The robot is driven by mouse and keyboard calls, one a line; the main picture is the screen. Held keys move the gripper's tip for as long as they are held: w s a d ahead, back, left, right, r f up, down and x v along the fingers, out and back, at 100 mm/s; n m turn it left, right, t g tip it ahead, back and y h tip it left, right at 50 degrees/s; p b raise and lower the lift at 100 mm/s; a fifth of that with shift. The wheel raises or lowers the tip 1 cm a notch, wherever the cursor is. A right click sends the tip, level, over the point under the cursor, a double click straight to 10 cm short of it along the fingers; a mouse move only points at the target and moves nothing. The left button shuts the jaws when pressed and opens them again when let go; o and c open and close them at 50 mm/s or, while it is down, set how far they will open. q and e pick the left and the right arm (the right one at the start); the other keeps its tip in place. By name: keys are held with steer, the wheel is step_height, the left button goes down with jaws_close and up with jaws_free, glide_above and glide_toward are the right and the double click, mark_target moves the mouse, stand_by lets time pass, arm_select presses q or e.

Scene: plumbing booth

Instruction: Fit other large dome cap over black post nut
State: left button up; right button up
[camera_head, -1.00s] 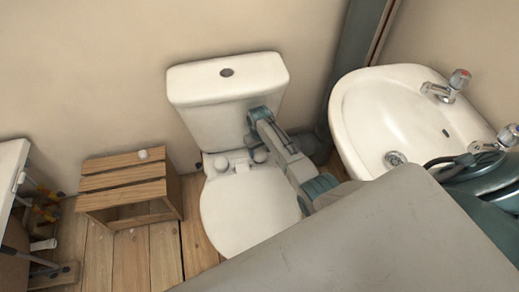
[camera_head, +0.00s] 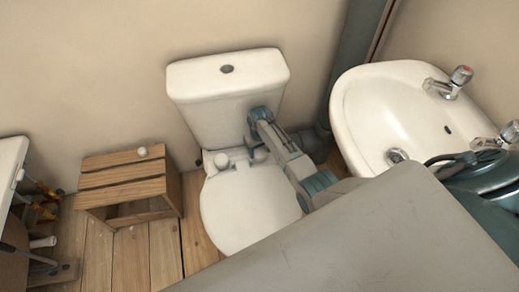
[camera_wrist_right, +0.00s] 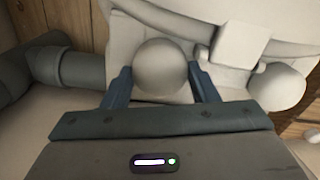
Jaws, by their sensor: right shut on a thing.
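My right gripper (camera_head: 258,146) is at the back of the toilet seat, just in front of the cistern. In the right wrist view, the gripper (camera_wrist_right: 160,88) is shut on a large white dome cap (camera_wrist_right: 161,66), with one blue finger on each side. The other large dome cap (camera_wrist_right: 278,88) sits to the right in that view; in the head view this cap (camera_head: 222,161) is at the left of the seat's back edge. The black post nut does not show; the held cap or the gripper may hide it. My left gripper is out of view.
The toilet seat lid (camera_head: 245,215) lies closed below the cistern (camera_head: 228,95). A pale square block (camera_wrist_right: 240,43) stands between the two caps. A wooden crate (camera_head: 125,185) with a small white round piece (camera_head: 143,152) is at left. The basin (camera_head: 385,105) is at right.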

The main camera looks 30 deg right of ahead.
steer(key=shift+s+f, duration=0.2)
steer(key=shift+f, duration=0.05)
steer(key=o, duration=1)
steer(key=shift+o, duration=0.2)
steer(key=shift+f, duration=0.1)
steer(key=shift+a, duration=0.2)
step_height(320, 180, up, 3)
steer(key=shift+w+p, duration=0.15)
steer(key=shift+p, duration=0.4)
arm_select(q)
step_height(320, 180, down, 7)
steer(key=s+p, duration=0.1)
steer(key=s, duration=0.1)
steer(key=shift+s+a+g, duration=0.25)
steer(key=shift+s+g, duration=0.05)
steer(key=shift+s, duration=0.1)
arm_select(e)
step_height(320, 180, up, 8)
steer(key=shift+d, duration=0.3)
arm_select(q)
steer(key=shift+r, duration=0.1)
